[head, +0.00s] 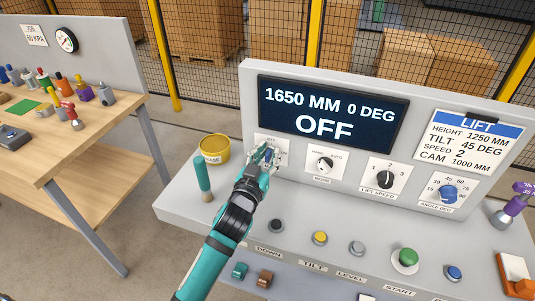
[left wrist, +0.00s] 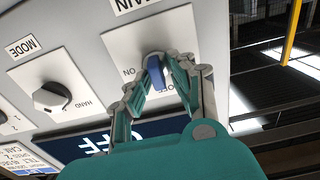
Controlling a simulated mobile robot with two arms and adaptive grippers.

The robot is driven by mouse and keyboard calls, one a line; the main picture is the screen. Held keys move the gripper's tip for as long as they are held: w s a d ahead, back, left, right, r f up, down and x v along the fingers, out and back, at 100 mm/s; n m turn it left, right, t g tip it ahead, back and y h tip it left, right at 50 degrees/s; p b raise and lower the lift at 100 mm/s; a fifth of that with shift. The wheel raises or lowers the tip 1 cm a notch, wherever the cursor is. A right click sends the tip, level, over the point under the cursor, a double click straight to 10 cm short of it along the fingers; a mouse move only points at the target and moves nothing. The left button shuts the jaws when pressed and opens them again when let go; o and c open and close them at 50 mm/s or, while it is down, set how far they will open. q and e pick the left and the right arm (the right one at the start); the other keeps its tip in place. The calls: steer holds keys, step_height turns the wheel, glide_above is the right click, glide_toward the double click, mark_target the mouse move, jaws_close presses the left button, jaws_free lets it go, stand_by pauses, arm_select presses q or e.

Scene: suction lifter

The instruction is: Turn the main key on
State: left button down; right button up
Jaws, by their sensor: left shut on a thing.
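The main key (left wrist: 154,69) is a blue grip on a round collar in the panel's MAIN switch plate (left wrist: 118,52). In the left wrist view, which is upside down, ON is printed left of it and a partly hidden label lies below right. My left gripper (left wrist: 158,70) is shut on the key, one finger on each side. The display (head: 332,111) reads 1650 MM, 0 DEG and OFF. My right gripper is in neither view.
Right of the key are the mode knob (head: 324,164), lift speed knob (head: 385,179) and angle knob (head: 448,193). A yellow tub (head: 215,149) and teal post (head: 203,180) stand left of my arm. Several push buttons, including green start (head: 407,256), line the console.

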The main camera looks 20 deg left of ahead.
arm_select(q)
steer(key=shift+m, duration=0.3)
steer(key=shift+r+m+p, duration=0.1)
steer(key=shift+m+p, duration=0.4)
steer(key=shift+m, duration=0.3)
steer(key=m+p, duration=0.1)
steer(key=m, duration=0.1)
steer(key=shift+d+m, duration=0.15)
steer(key=shift+m, duration=0.15)
steer(key=m+p, duration=0.1)
steer(key=m, duration=0.5)
steer(key=shift+d, duration=0.2)
steer(key=m, duration=0.4)
steer(key=shift+w+f+m+p, duration=0.1)
steer(key=shift+f+m+p, duration=0.2)
steer(key=shift+p, duration=0.1)
steer(key=shift+m, duration=1.2)
steer(key=c, duration=1.5)
jaws_free()
steer(key=shift+o, duration=0.6)
steer(key=shift+w+f, duration=0.15)
